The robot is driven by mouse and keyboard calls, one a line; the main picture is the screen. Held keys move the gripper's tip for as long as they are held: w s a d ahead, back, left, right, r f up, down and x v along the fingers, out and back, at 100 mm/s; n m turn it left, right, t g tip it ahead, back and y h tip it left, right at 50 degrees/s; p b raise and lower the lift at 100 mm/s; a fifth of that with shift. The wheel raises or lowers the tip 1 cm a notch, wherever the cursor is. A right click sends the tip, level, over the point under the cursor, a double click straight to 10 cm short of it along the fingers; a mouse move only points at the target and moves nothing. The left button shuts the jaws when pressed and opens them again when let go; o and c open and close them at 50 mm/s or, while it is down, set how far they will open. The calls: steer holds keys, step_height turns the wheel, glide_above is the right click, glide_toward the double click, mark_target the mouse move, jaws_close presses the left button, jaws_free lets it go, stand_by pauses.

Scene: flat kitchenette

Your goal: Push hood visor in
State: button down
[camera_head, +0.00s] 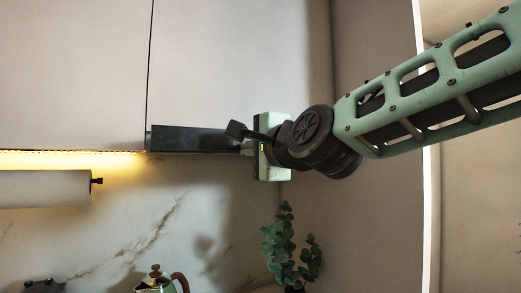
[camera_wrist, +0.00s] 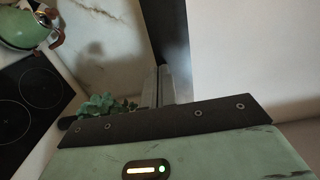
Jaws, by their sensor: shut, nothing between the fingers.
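The hood visor (camera_head: 195,140) is a dark grey bar below the white upper cabinets in the head view. It also shows in the wrist view as a dark strip (camera_wrist: 172,30) running up from the fingertips. My gripper (camera_head: 244,150) is at the visor's right end in the head view, with its fingers pointing left. In the wrist view my gripper's fingers (camera_wrist: 161,78) are together and empty, with their tips over or against the visor's edge. I cannot tell whether they touch it. The visor's right end is partly hidden behind my gripper.
White cabinets (camera_head: 75,75) stand above. A paper towel roll (camera_head: 45,188) hangs at left under a warm light. A kettle (camera_head: 157,282) and a leafy plant (camera_head: 290,248) are below. The wrist view shows a black cooktop (camera_wrist: 35,98). A wall is close at right.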

steer(key=p+x, duration=0.3)
steer(key=x, duration=1)
steer(key=shift+w+a, duration=0.2)
steer(key=shift+w, duration=0.05)
steer(key=shift+d+r+p, duration=0.1)
steer(key=shift+r+p, duration=0.1)
steer(key=shift+p, duration=0.1)
steer(key=shift+r, duration=0.1)
